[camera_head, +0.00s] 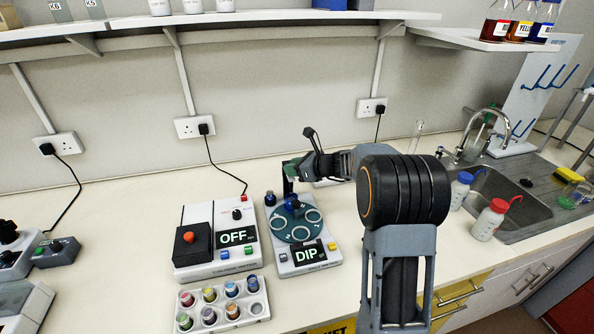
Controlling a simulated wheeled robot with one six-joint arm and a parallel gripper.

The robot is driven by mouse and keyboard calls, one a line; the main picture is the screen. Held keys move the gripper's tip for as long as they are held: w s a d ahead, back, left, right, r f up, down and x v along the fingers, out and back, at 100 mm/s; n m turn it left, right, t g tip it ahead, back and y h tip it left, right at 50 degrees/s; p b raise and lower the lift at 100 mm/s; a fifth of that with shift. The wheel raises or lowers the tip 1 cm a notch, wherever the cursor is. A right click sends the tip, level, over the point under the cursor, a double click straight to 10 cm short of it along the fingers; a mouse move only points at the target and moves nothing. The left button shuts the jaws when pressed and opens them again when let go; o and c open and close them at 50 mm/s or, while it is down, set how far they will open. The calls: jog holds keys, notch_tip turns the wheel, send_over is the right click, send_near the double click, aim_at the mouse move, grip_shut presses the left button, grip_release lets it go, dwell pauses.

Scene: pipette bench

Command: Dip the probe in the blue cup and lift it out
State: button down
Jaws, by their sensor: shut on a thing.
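My gripper (291,170) is shut on a small probe, at the end of my arm above the back of the dipping device. The probe is small and mostly hidden by the dark jaws; a greenish part shows between them. A dark blue cup (292,202) sits on the back of the teal round plate (292,228), just below my gripper. I cannot tell whether the probe's tip is inside the cup or above it. The plate has several white-ringed places and sits on a white device whose display (308,255) reads DIP.
A white device (217,265) with an OFF display stands left of it. A white rack (257,308) of coloured-capped vials, one place empty, lies in front. A dark blue-capped item (270,199) stands at the device's back left. Bottles (489,219) and a sink are at right.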

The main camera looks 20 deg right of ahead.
jog(key=shift+w+r, duration=0.1)
jog(key=shift+r, duration=0.1)
jog(key=c, duration=1.2)
grip_release()
jog(key=shift+r, duration=0.1)
jog(key=b+v, duration=0.2)
jog(key=v, duration=1.2)
jog(key=shift+f, duration=0.25)
